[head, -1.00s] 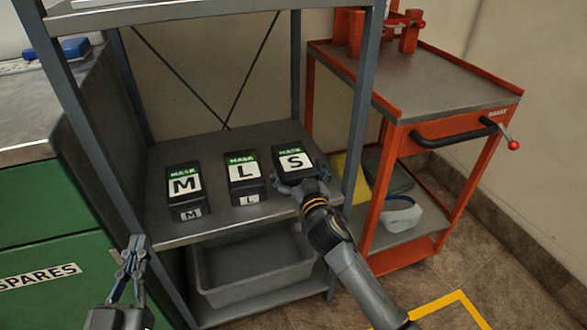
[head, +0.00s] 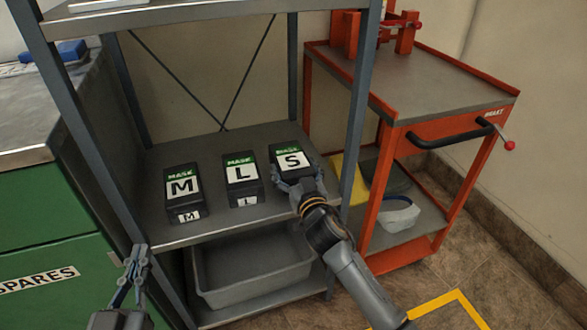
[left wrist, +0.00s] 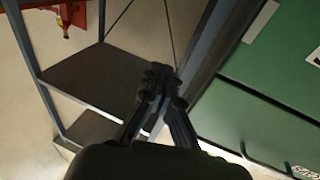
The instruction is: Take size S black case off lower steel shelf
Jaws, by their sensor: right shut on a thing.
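The size S black case (head: 291,158) is at the right end of the row on the steel shelf (head: 222,222). Its top bears a green "MASK" band and a white label with S. My right gripper (head: 298,184) is shut on the front end of this case; its fingers hide the case's front face. I cannot tell whether the case is clear of the shelf. My left gripper (head: 136,262) is empty at the lower left, in front of the rack's left post. It also shows in the left wrist view (left wrist: 163,80), where its fingertips look close together and dark.
The L case (head: 241,172) and the M case (head: 182,186) stand left of the S case. A grey bin (head: 255,290) is below the shelf. The rack's front right post (head: 356,120) is close to my right arm. An orange trolley (head: 440,90) stands to the right.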

